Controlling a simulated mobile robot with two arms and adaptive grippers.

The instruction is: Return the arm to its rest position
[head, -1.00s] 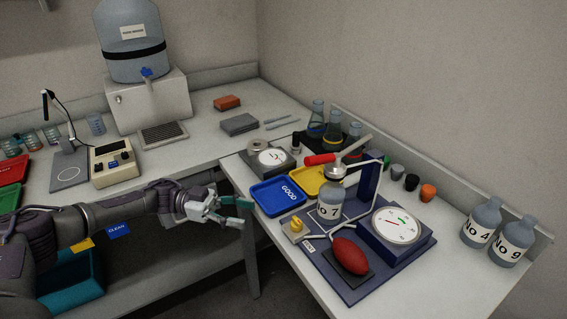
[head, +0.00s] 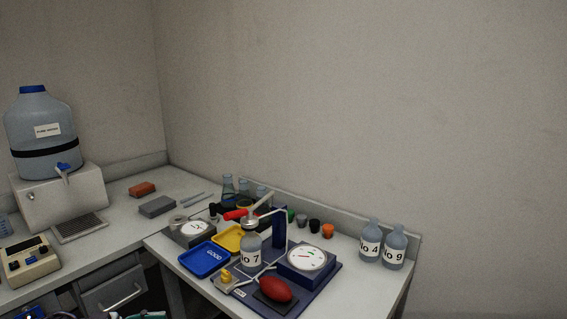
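Only a sliver of my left gripper (head: 140,315) shows at the bottom edge of the head view, below the drawer front. Most of it is cut off, so I cannot see whether its fingers are open or shut. It is apart from the things on the worktops. My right gripper is out of view.
The right worktop holds the bottle No 7 (head: 250,252) at a test stand with a dial (head: 306,258) and red bulb (head: 276,289), a blue GOOD tray (head: 206,259), a yellow tray (head: 229,238), and bottles No 4 (head: 370,243) and No 9 (head: 395,248). A drawer handle (head: 123,297) juts out below the left worktop.

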